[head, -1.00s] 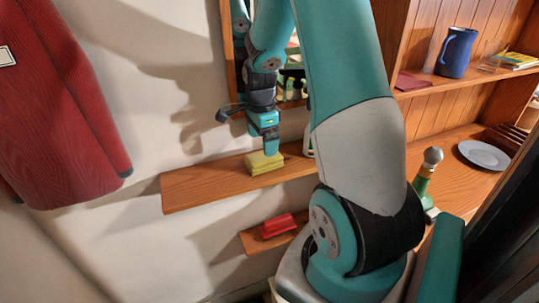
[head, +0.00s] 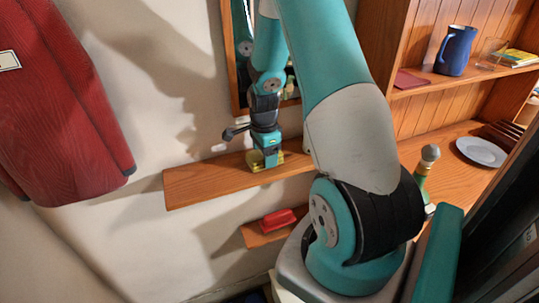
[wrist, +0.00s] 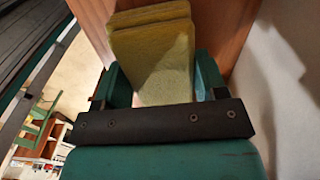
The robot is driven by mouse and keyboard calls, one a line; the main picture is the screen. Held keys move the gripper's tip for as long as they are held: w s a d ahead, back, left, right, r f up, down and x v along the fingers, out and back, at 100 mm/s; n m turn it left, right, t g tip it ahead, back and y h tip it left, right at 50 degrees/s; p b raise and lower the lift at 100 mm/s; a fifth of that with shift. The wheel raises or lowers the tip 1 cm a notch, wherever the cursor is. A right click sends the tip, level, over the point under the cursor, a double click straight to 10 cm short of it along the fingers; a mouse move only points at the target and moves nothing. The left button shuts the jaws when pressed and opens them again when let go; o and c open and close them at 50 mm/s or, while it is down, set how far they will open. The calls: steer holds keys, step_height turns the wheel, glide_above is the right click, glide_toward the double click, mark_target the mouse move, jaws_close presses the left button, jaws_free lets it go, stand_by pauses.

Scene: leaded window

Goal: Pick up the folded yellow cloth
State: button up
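The folded yellow cloth (head: 281,158) lies on the wooden wall shelf (head: 205,184), mostly hidden behind my gripper in the head view. My gripper (head: 267,164) points down over it at shelf height. In the wrist view the cloth (wrist: 155,60) shows as stacked folded layers. It sits between the two teal fingers of my gripper (wrist: 163,82), one on each side. The fingers stand apart and look open around the cloth. Whether they touch its sides is hard to tell.
A framed mirror (head: 240,60) hangs just above the shelf. A red object (head: 278,220) lies on a lower small shelf. A red garment (head: 65,110) hangs at left. At right, a cabinet holds a blue jug (head: 455,50) and a plate (head: 482,151).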

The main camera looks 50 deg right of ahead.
steer(key=shift+r, duration=0.1)
steer(key=shift+c, duration=0.3)
step_height(320, 180, up, 20)
steer(key=b, duration=0.3)
steer(key=shift+o, duration=1.4)
steer(key=shift+c, duration=1)
steer(key=shift+s, duration=0.1)
